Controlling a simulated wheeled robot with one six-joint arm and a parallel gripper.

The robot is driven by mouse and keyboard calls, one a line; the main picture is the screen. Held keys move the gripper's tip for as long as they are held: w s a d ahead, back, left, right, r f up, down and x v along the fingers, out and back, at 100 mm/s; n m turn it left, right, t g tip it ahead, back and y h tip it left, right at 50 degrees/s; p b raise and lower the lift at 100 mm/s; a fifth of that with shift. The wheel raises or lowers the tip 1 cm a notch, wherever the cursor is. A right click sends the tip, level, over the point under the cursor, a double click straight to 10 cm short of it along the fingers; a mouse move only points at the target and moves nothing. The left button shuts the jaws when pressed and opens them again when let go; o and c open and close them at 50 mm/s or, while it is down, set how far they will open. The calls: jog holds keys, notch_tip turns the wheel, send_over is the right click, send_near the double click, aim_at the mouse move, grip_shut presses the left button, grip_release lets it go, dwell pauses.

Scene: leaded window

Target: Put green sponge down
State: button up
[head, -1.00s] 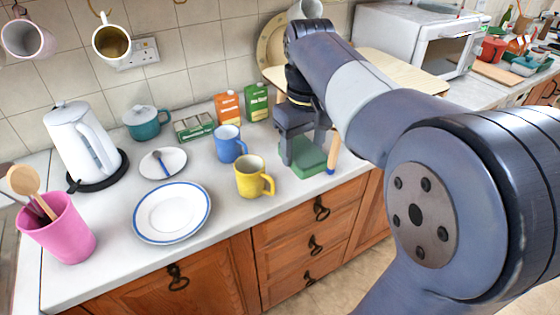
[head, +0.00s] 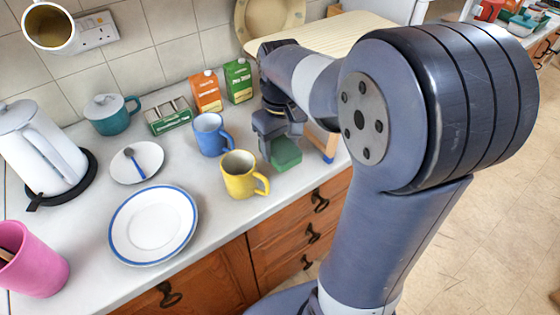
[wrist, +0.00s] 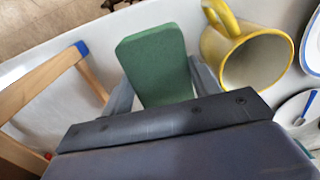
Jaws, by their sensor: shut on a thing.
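The green sponge (head: 286,153) is at the right part of the counter, to the right of the yellow mug. My gripper (head: 279,143) is shut on it from above. In the wrist view the sponge (wrist: 158,62) stands out between the two fingers (wrist: 160,92), one on each side. Its underside is hidden, so I cannot tell whether it touches the counter (head: 222,212).
The yellow mug (head: 241,175) stands close to the left of the sponge, and a blue mug (head: 210,135) behind it. A wooden frame with blue ends (head: 325,143) is close on the right. A white plate (head: 153,224) lies further left.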

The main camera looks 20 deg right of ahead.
aim_at(280, 146)
jog(key=shift+f, duration=3.05)
jog(key=shift+f, duration=0.2)
jog(key=o, duration=0.9)
jog(key=shift+r, duration=0.1)
notch_tip(280, 146, up, 12)
jog(key=shift+r, duration=0.15)
jog(key=shift+f, duration=4.45)
